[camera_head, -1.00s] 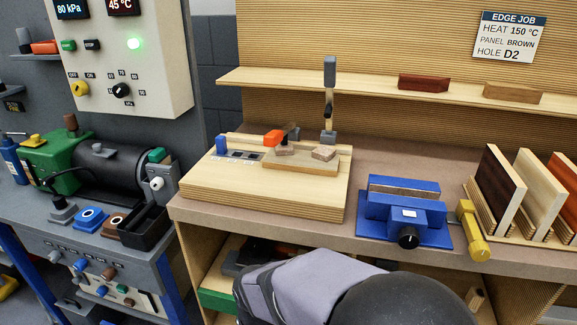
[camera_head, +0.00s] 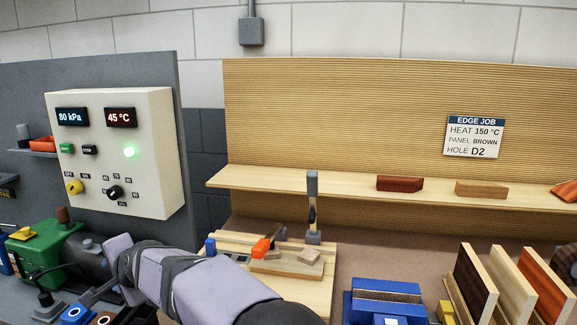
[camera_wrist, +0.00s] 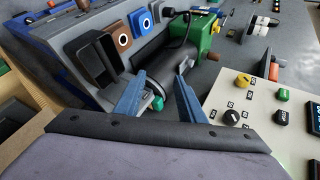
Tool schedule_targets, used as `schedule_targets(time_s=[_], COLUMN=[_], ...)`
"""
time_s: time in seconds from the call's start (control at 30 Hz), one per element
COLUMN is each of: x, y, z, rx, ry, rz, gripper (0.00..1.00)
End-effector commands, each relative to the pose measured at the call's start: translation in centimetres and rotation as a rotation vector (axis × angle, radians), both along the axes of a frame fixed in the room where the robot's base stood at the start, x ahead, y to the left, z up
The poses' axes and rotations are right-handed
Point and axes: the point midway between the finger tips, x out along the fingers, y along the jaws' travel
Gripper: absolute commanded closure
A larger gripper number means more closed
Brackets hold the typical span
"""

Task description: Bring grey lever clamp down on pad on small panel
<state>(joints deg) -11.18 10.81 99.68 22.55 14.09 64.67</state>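The grey lever clamp (camera_head: 312,190) stands with its handle straight up at the back of the wooden board (camera_head: 318,290) in the head view. The small panel (camera_head: 285,269) lies on that board in front of it. A small pale block, which looks like the pad (camera_head: 309,257), sits on the panel's right part, just below the clamp. An orange-handled clamp (camera_head: 263,247) lies low over the panel's left part. My gripper (camera_wrist: 160,85) is open and empty in the wrist view. It is well left of the clamp, near the black cylinder (camera_wrist: 160,72).
The cream control box (camera_head: 115,150) with knobs and displays stands close to my gripper. A green machine (camera_head: 45,248) is at the left. A shelf (camera_head: 345,183) runs behind the clamp. A blue vise (camera_head: 385,300) and upright panels (camera_head: 500,280) stand right of the board.

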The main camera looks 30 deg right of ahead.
Motion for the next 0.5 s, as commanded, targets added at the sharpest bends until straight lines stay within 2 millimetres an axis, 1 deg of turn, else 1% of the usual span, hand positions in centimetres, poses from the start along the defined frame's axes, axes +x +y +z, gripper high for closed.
schedule_targets(time_s=[0.03,0.07,0.1,0.13,0.23,0.27,0.3,0.37,0.4,0.47,0.5], x=[0.4,0.5,0.5,0.5,-0.2,-0.5,-1.0,-1.9,-2.6,-3.8,-4.6], y=[-2.3,-3.6,-5.4,-6.9,-12.0,-13.5,-15.5,-18.3,-20.2,-22.9,-24.6], z=[2.6,3.3,4.1,4.8,7.0,7.6,8.4,9.7,10.6,11.9,12.8], rx=[0.019,0.027,0.037,0.046,0.071,0.079,0.090,0.108,0.122,0.144,0.161], ry=[0.018,0.031,0.052,0.068,0.131,0.148,0.174,0.210,0.234,0.268,0.290], rz=[-0.045,-0.069,-0.101,-0.126,-0.209,-0.233,-0.265,-0.313,-0.344,-0.392,-0.424], gripper=[0.64,0.64,0.64,0.64,0.64,0.64,0.64,0.64,0.64,0.64,0.64])
